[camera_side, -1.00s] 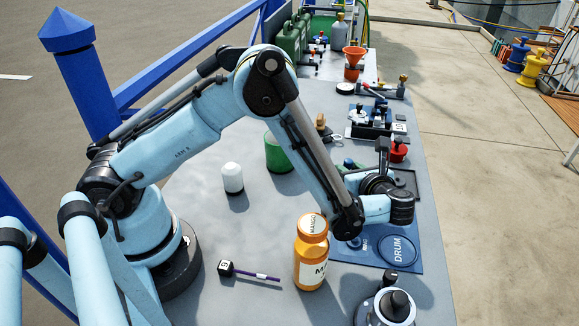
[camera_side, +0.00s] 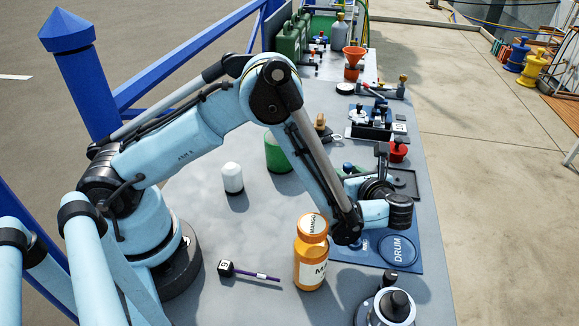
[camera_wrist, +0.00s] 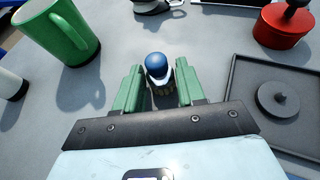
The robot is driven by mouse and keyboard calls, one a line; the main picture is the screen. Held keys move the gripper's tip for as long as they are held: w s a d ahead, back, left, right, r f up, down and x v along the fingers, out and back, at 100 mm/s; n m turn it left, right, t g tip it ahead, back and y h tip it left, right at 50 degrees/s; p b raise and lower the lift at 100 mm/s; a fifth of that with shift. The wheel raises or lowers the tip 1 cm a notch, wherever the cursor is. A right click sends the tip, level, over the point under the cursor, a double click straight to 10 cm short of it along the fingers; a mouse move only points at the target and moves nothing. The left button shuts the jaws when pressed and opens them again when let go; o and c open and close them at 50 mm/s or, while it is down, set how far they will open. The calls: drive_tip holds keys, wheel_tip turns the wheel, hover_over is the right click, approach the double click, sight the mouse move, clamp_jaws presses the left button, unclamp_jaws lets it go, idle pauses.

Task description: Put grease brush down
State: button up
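The grease brush (camera_wrist: 156,66), with a round blue top, a white collar and tan bristles, shows in the wrist view. It is between the green fingers of my gripper (camera_wrist: 159,84). Whether the bristles touch the table is hidden.
A green mug (camera_wrist: 62,32), a red pot (camera_wrist: 282,27) and a dark tray (camera_wrist: 236,95) surround the gripper. An orange mango jar (camera_side: 311,265) and a blue mat marked DRUM (camera_side: 412,265) are in front. Grey table around the white bottle (camera_side: 232,178) is clear.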

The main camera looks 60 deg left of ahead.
drive_tip(key=o, duration=0.4)
drive_tip(key=shift+c, duration=0.2)
